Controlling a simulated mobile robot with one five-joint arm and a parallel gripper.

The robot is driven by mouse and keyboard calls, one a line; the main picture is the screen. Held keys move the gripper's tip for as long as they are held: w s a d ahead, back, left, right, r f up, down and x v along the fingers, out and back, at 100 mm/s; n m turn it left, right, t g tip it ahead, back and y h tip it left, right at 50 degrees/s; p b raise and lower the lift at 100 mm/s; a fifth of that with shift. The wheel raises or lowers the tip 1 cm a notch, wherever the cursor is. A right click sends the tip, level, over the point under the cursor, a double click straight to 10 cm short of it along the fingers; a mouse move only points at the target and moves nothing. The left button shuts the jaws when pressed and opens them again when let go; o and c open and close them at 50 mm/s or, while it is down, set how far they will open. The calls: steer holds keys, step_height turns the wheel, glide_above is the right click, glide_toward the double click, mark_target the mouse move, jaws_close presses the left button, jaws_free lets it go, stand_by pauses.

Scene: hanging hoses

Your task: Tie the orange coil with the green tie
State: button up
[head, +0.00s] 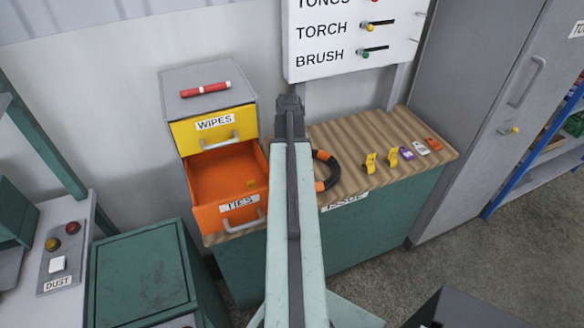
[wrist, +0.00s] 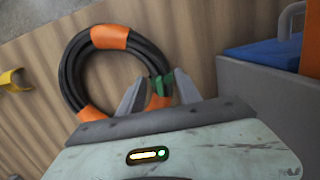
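The orange coil is a black hose ring with orange bands and lies flat on the wooden bench; in the head view (head: 334,170) my arm hides its left part. In the wrist view the coil (wrist: 70,73) shows as a nearly whole ring. The green tie (wrist: 162,83) shows at the coil's lower right, by an orange band; I cannot tell whether it is closed around the hose. My gripper (wrist: 158,80) has its fingers spread on either side of the tie, with gaps visible. In the head view my gripper is hidden behind my arm.
The orange TIES drawer (head: 222,178) stands open left of my arm, with a small yellowish item inside. The WIPES drawer (head: 215,132) is above it. Yellow clips (head: 370,162) and several tags stand right of the coil. A grey cabinet (head: 475,110) is at the right.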

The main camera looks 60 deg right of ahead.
steer(key=o, duration=0.4)
steer(key=shift+o, duration=0.2)
steer(key=r+p, duration=0.8)
steer(key=shift+w+d, duration=0.3)
steer(key=shift+w, duration=0.05)
steer(key=shift+f, duration=0.1)
